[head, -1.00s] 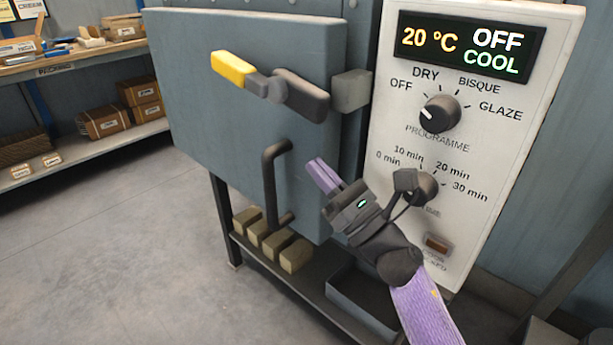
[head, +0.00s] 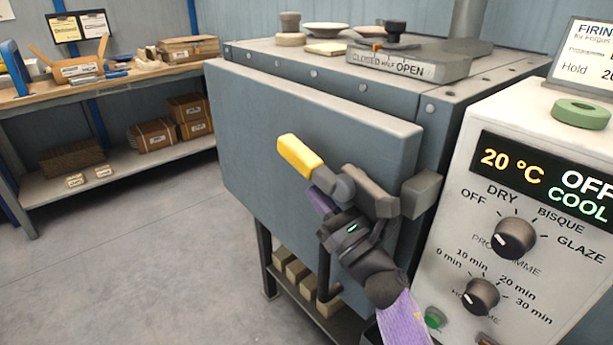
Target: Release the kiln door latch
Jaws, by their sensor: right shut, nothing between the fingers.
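The kiln door (head: 260,150) is a grey-blue slab and looks closed against the kiln body. Its latch has a yellow grip (head: 300,157) pointing up-left, a grey pivot and a dark bar (head: 368,190) reaching right toward a grey keeper block (head: 421,193). My right gripper (head: 321,202), with purple fingers, is shut and empty just below the yellow grip, in front of the door. I cannot tell whether it touches the latch. The gripper and wrist hide part of the door handle (head: 323,283). My left gripper is not in view.
The control panel (head: 462,200) stands to the right, reading 20 °C, OFF and COOL. The kiln top carries a damper plate (head: 405,68) and pottery pieces. A shelf (head: 150,163) with boxes stands at the left. The floor (head: 150,260) left of the kiln is clear.

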